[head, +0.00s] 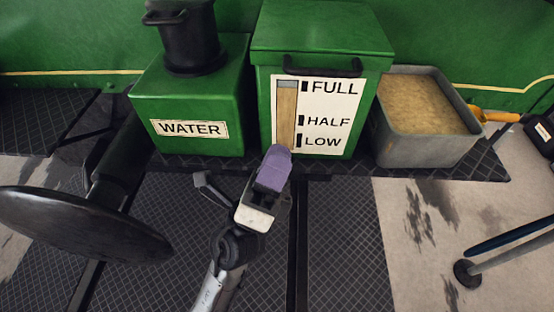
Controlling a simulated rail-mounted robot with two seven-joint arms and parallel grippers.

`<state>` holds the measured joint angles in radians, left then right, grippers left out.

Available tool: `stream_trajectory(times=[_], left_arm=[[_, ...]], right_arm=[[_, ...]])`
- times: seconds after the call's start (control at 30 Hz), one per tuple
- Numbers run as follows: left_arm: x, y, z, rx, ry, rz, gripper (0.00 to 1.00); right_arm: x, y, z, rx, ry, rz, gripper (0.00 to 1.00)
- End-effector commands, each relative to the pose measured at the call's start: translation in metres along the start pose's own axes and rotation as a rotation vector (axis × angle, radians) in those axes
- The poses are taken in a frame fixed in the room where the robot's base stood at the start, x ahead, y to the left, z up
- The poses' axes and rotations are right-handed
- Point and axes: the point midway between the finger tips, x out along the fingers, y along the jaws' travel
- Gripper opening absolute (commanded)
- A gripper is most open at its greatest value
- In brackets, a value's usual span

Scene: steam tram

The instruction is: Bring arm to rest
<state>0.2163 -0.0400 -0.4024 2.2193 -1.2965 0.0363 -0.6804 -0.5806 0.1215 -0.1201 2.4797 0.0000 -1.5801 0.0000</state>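My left arm comes in from the bottom middle. Its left gripper (276,160) has purple fingers and a pale palm. It points up the picture and its tips overlap the lower edge of the green box with the level gauge (325,35). I cannot tell whether it touches the box. The fingers are seen as one purple shape, so any gap between them is hidden. Nothing held shows in it. My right gripper is not in view.
A green WATER box (190,105) with a black spout stands left of the gauge box. A grey bin of sand (425,148) with an orange handle stands right. A black round disc (80,225) is at left. Grated floor lies below.

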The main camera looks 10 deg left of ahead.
Motion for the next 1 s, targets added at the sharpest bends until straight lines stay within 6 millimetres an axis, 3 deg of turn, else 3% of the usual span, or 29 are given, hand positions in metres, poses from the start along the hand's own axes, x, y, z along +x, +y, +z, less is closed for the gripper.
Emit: stream_trajectory(times=[0.4,0.57,0.67,0.77,0.9,1.0], left_arm=[[-0.001,0.001,0.001,-0.004,-0.003,0.005,0.37],[-0.022,0.022,0.017,-0.127,-0.094,0.116,0.37],[-0.06,0.053,0.038,-0.311,-0.241,0.287,0.37],[-0.118,0.089,0.056,-0.529,-0.436,0.508,0.37],[-0.213,0.125,0.062,-0.797,-0.724,0.826,0.37],[-0.282,0.134,0.055,-0.944,-0.926,1.046,0.37]], right_arm=[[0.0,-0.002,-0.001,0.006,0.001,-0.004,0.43],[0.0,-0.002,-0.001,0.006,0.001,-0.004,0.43],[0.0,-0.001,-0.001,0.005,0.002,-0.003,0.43],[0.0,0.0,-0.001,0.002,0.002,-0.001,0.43],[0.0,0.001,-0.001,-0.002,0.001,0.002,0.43],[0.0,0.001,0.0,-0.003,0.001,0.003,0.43]])
